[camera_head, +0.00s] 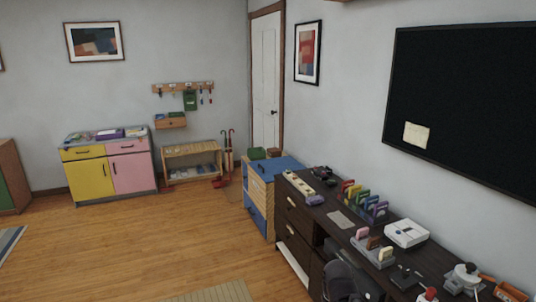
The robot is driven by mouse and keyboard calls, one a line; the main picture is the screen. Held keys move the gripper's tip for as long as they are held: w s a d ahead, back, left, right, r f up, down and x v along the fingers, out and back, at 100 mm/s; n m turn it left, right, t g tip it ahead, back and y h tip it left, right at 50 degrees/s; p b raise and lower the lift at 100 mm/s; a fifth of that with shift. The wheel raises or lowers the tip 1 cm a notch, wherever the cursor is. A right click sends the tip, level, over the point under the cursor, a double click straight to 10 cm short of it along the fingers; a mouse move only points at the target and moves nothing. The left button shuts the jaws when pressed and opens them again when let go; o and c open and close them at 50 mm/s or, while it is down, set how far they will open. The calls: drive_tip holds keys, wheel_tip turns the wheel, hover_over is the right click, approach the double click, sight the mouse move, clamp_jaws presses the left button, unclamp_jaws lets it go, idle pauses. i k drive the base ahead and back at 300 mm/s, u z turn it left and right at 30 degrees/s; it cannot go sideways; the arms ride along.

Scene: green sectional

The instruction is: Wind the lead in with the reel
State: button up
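I cannot make out a lead or a reel for certain. A small white and grey device (463,279) with a knob-like top stands at the near end of the dark desk (340,232), at the lower right. A red-topped item (428,295) is beside it, cut by the bottom edge. An orange item (510,291) lies right of it. A dark flat box (405,277) is to the left. Small things hang from a wooden hook rail (183,86) on the far wall, too small to name. My gripper is not in view.
The desk also holds a power strip (298,184), colored upright pieces (361,198) and a white box (407,233). A dark chair (345,283) stands at its near side. A yellow-pink cabinet (108,168) and a low shelf (192,163) line the far wall. The wooden floor (150,240) is mostly clear.

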sight(468, 273)
drive_tip(key=z, duration=0.85)
drive_tip(key=k, duration=0.85)
drive_tip(key=z, duration=0.35)
drive_tip(key=i, duration=0.7)
